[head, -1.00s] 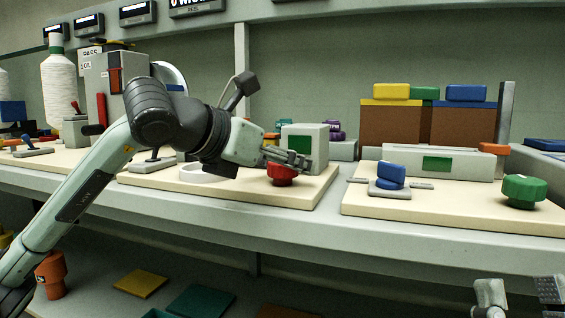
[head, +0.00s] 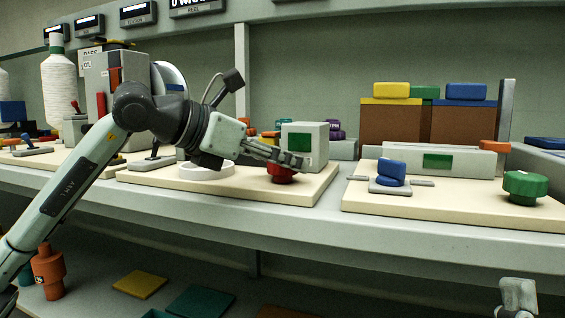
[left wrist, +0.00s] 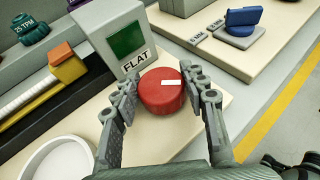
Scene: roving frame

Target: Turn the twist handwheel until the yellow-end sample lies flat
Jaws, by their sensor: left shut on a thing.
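A red handwheel (head: 281,173) with a white mark on top sits at the right part of the cream board. My left gripper (head: 290,162) comes in from the left and is shut on it. In the left wrist view the fingers flank the red handwheel (left wrist: 162,92) on both sides. Behind it stands a grey box (head: 305,143) with a green window (left wrist: 127,40) and the label FLAT. A rod with a yellow strip (left wrist: 30,118) and an orange block (left wrist: 67,66) lies beside the box in the left wrist view; I cannot tell its twist.
A white ring-shaped dish (head: 207,170) lies left of the wheel. The board at right holds a blue knob (head: 391,170) and a green handwheel (head: 525,187). A small part of my right gripper (head: 518,294) shows at the bottom right edge.

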